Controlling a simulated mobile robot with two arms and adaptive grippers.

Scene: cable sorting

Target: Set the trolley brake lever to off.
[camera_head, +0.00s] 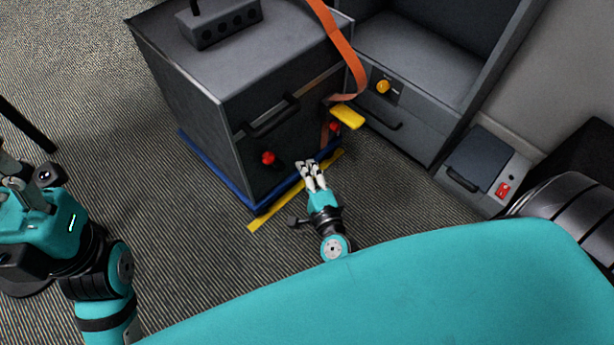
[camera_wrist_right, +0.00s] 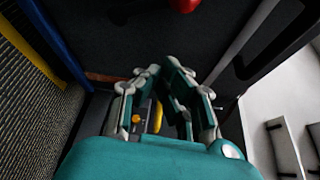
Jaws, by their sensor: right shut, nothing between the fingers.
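The dark grey trolley (camera_head: 185,110) stands on the carpet with a blue strip along its base. A red knob (camera_head: 268,158) sits low on its front, and a second red knob (camera_head: 335,127) is near its right edge. A yellow lever-like piece (camera_head: 347,117) sticks out beside that one. I cannot tell which is the brake lever or its setting. My right gripper (camera_head: 312,168) is shut and empty, just in front of the trolley, between the red knobs. The right wrist view shows its fingers (camera_wrist_right: 165,85) and a red knob (camera_wrist_right: 184,4) above. My left gripper (camera_head: 18,185) is at the left edge, its fingers unclear.
An orange strap (camera_head: 340,45) hangs over the trolley's right side. A grey cabinet (camera_head: 420,130) with a yellow knob (camera_head: 382,87) stands to the right. A low box with a red switch (camera_head: 503,189) is farther right. Yellow tape (camera_head: 270,213) marks the floor; carpet at left is clear.

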